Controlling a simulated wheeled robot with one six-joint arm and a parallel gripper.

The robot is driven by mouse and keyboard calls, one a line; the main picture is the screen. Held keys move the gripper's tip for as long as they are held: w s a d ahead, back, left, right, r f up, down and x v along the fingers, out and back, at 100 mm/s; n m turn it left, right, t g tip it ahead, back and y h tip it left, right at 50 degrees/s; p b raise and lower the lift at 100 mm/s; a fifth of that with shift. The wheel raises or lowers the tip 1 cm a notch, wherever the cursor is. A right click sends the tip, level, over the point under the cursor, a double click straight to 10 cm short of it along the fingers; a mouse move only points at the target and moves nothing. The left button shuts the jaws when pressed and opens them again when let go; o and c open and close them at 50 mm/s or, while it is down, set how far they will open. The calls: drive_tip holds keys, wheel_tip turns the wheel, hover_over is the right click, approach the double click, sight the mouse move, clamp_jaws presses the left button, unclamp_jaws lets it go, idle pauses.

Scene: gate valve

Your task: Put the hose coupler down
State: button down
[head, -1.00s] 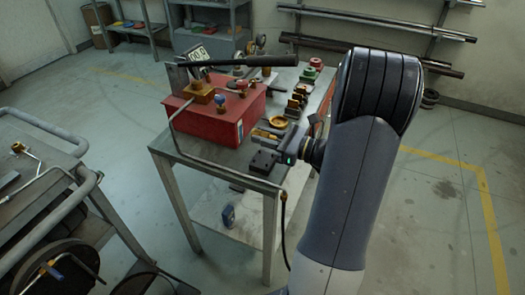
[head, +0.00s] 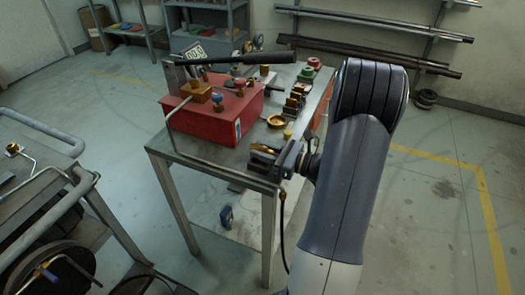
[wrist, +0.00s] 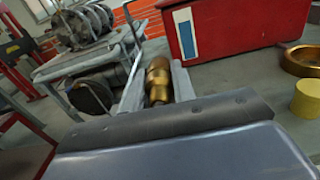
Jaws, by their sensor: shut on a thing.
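The brass hose coupler (wrist: 158,80) sits between the two grey fingers of my gripper (wrist: 156,88) in the wrist view, and the fingers are shut on it. In the head view my gripper (head: 258,154) is over the near right corner of the grey workbench (head: 215,165), with the brass coupler (head: 264,149) showing between its fingers. The coupler is low over the bench top; I cannot tell whether it touches it. The fingers and gripper body hide part of it.
A red box (head: 215,112) stands left and behind, bearing gauges and a long black bar. A brass ring (head: 277,121) and a small yellow cylinder (head: 287,134) lie behind my gripper. Several fittings line the right side. A bent grey pipe (head: 190,155) runs along the bench's front.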

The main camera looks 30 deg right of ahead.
drive_tip(key=shift+a+f, duration=0.1)
drive_tip(key=shift+f, duration=0.45)
drive_tip(key=c, duration=1.2)
unclamp_jaws()
drive_tip(key=shift+s+f, duration=0.1)
drive_tip(key=shift+f, duration=0.1)
drive_tip(key=shift+o, duration=0.2)
drive_tip(key=shift+r, duration=0.6)
drive_tip(key=v, duration=1.2)
drive_tip(key=shift+r+p, duration=0.3)
drive_tip(key=shift+p, duration=0.15)
drive_tip(key=x, duration=1.1)
drive_tip(key=shift+w, duration=0.3)
drive_tip(key=shift+w+a+f+b, duration=0.2)
drive_tip(key=shift+f+b, duration=0.1)
drive_tip(key=shift+b, duration=0.05)
